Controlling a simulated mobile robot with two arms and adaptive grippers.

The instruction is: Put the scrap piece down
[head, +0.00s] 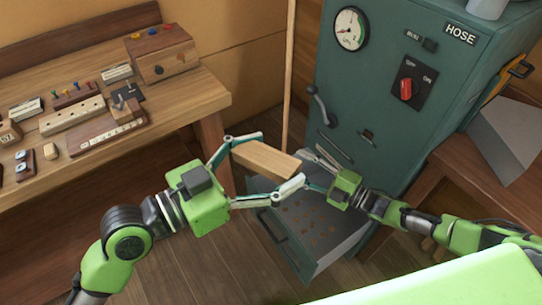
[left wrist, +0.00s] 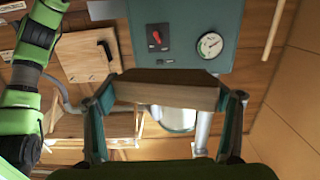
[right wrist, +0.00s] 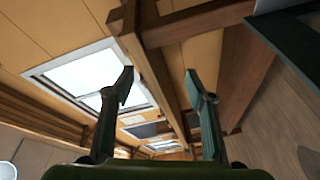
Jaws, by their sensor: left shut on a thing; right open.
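The scrap piece (head: 267,160) is a short light-brown wooden block. My left gripper (head: 268,163) is shut on it and holds it in the air in front of the teal cabinet, near the bench's right end. In the left wrist view the block (left wrist: 166,90) spans between the two fingers of the left gripper (left wrist: 168,98). My right gripper (head: 315,170) is just right of the block in the head view, partly overlapped by the left fingers. In the right wrist view the right gripper (right wrist: 160,90) is open, with nothing between its fingers.
A wooden bench (head: 190,95) with several small wooden items stands at left. A thin pole (head: 290,75) stands behind. Bare floor (head: 215,265) shows below.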

